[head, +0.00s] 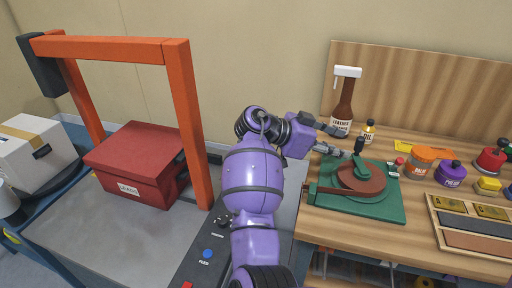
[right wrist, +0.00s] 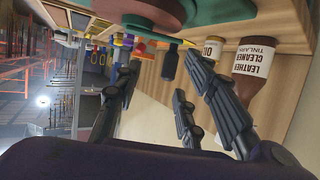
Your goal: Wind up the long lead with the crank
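The winder has a green base (head: 335,203) and a brown-red disc (head: 362,181) on the wooden bench in the head view. A black upright crank handle (head: 359,146) stands at the disc's far edge. My right gripper (head: 345,142) is open just left of the handle, its fingers pointing at it. In the right wrist view, the fingers (right wrist: 165,72) are spread wide, and the disc (right wrist: 155,10) shows at the top edge. I cannot tell whether a finger touches the handle. No long lead can be made out. My left gripper is out of view.
A leather cleaner bottle (head: 344,100) and an oil bottle (head: 368,131) stand close behind the right gripper. Jars, including an orange one (head: 420,160), crowd the right. A red box labelled LEADS (head: 140,165) sits under an orange frame (head: 190,120) at left.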

